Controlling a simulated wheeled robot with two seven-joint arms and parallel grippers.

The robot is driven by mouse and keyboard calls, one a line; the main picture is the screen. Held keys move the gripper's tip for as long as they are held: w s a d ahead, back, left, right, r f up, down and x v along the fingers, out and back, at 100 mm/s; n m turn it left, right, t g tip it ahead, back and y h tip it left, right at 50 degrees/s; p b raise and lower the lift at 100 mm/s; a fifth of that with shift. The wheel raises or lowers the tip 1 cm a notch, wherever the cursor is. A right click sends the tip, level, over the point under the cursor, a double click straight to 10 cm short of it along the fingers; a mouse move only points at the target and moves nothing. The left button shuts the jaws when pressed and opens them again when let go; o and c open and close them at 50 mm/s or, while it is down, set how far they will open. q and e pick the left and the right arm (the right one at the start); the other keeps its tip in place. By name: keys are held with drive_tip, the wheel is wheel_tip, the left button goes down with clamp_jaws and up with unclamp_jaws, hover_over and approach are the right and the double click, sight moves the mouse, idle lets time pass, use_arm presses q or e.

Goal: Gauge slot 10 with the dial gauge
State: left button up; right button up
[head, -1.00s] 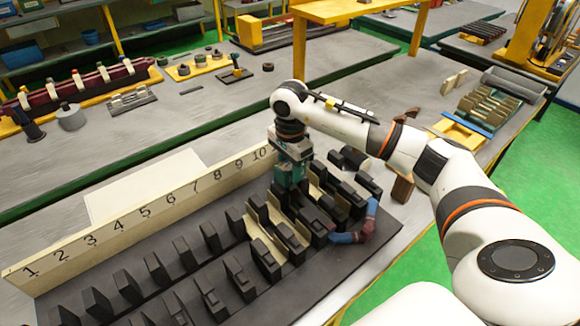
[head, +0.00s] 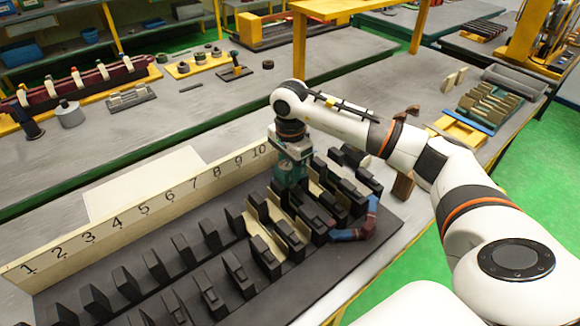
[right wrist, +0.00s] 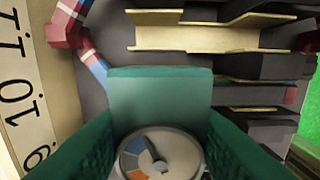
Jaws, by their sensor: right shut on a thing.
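The dial gauge (right wrist: 158,155) has a round pale face with blue and orange sectors. It shows between the green jaws of my right gripper in the right wrist view; its tip is hidden. In the head view my right gripper (head: 291,174) is low over the stator's dark block (head: 335,262), by the number 10 (head: 259,152) on the cream strip. The 10 also shows at the left of the right wrist view (right wrist: 22,112). I cannot tell whether the gauge is inside slot 10. My left gripper is not in view.
Several black teeth (head: 124,284) stand in rows on the block, some with cream liners (head: 262,226) between them. A red and blue lead (head: 356,233) lies at the block's right. A blank cream sheet (head: 145,182) lies behind the strip. Parts trays stand on the far bench.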

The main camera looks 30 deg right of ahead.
sight(290, 164)
drive_tip(key=shift+f, duration=0.1)
drive_tip(key=o, duration=1.1)
drive_tip(key=shift+c, duration=0.2)
wheel_tip(290, 164, up, 11)
drive_tip(key=b, duration=0.2)
drive_tip(key=shift+f+b, duration=0.1)
drive_tip(key=shift+b, duration=0.25)
drive_tip(key=shift+r, duration=0.65)
